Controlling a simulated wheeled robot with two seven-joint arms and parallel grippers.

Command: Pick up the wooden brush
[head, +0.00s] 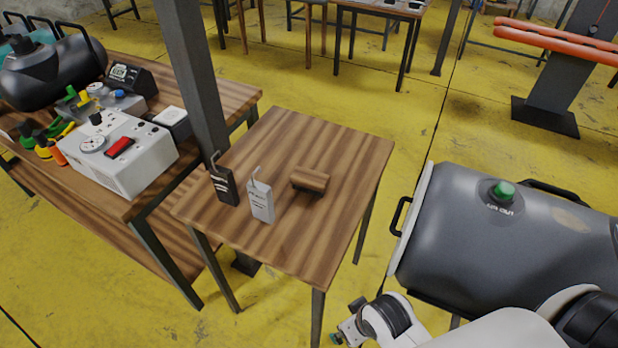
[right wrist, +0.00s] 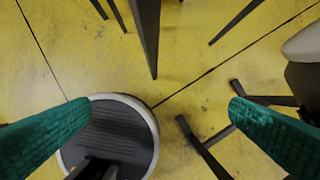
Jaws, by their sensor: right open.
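The wooden brush (head: 312,178) lies on the small wooden table (head: 285,245), right of its middle. Its brown block top faces up, and dark bristles show beneath it. My right arm comes in at the lower right of the head view, and its gripper (head: 347,333) is low beyond the table's near right corner, apart from the brush. In the right wrist view the right gripper (right wrist: 161,108) is open, its green fingers wide apart with nothing between them. The brush is not in the right wrist view. My left gripper is not in view.
A black tag (head: 225,186) and a grey tag (head: 261,203), each with a hook, stand left of the brush. A dark post (head: 197,75) rises behind the table's left side. A large grey tank (head: 490,245) stands on the right. A workbench with instruments (head: 120,150) is on the left.

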